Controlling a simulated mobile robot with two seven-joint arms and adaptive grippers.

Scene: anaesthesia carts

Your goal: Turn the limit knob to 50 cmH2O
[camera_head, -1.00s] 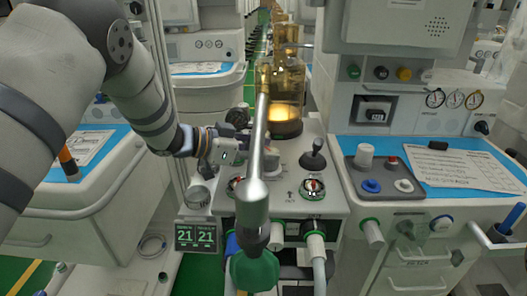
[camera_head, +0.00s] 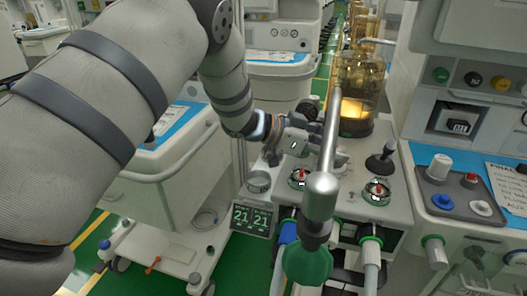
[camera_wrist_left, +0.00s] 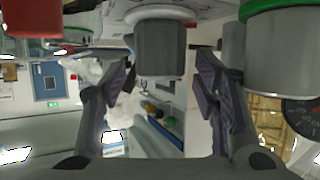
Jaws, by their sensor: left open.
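My left gripper (camera_head: 318,147) reaches over the back left of the white console top (camera_head: 400,203) in the head view. A metal post (camera_head: 329,150) stands in front and partly hides its fingertips. In the left wrist view my left gripper (camera_wrist_left: 165,68) is open. A grey ribbed knob (camera_wrist_left: 160,48) on a pale round base sits between its two fingers, with visible gaps on both sides. I cannot read any scale or pressure value on this knob. In the head view the knob is not clearly visible behind the post and gripper. My right gripper is not in view.
Two red-marked round controls (camera_head: 299,178) and (camera_head: 377,190) sit near the console front. A green bag (camera_head: 307,262) hangs below the post.

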